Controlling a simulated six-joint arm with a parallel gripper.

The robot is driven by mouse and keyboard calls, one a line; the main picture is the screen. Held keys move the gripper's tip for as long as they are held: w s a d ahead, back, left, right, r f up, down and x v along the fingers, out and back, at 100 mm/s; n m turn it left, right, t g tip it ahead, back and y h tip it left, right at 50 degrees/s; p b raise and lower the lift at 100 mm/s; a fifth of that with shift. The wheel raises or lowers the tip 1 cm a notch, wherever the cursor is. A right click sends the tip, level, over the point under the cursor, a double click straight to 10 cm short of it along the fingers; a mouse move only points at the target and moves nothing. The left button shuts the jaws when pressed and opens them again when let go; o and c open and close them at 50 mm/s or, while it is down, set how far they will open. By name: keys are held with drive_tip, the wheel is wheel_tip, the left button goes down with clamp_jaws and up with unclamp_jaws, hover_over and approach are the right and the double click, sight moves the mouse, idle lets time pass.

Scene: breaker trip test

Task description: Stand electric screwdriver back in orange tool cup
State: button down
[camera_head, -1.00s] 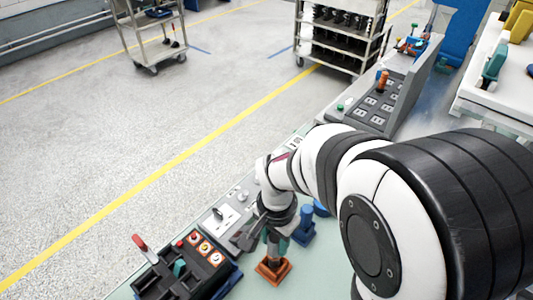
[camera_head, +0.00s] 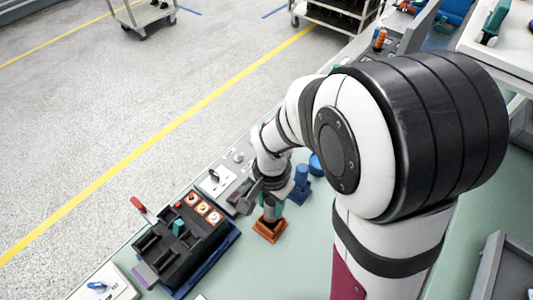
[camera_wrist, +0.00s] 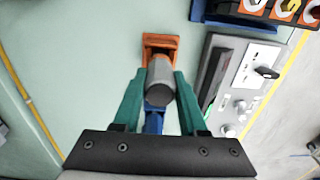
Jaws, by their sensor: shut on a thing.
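The electric screwdriver shows as a grey cylinder (camera_wrist: 160,80) between the green fingers of my gripper (camera_wrist: 159,98) in the wrist view. My gripper is shut on it. The orange tool cup (camera_wrist: 158,43) lies at the screwdriver's far end in the wrist view. In the head view the orange cup (camera_head: 270,231) stands on the bench directly below my gripper (camera_head: 271,208). The screwdriver looks upright, with its lower end at or in the cup. The cup's mouth is partly hidden, so I cannot tell how deep it sits.
A blue holder (camera_head: 300,186) stands close beside the orange cup. A black breaker fixture (camera_head: 180,245) with a red-tipped lever is to the left. A grey panel with a switch (camera_head: 215,182) lies behind. Green bench is bare in front of the cup.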

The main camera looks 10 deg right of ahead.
drive_tip(key=shift+f, duration=0.4)
drive_tip(key=shift+c, duration=1.9)
unclamp_jaws()
drive_tip(key=shift+r, duration=0.1)
wheel_tip(320, 180, up, 16)
drive_tip(key=shift+f, duration=0.2)
drive_tip(key=shift+s, duration=0.1)
drive_tip(key=s+d+f+n+y, duration=0.1)
drive_tip(key=s+d+f+n, duration=0.1)
drive_tip(key=s, duration=1.3)
drive_tip(key=shift+s+f+n+y, duration=0.3)
drive_tip(key=shift+f+n+y, duration=0.1)
drive_tip(key=shift+f+n, duration=0.3)
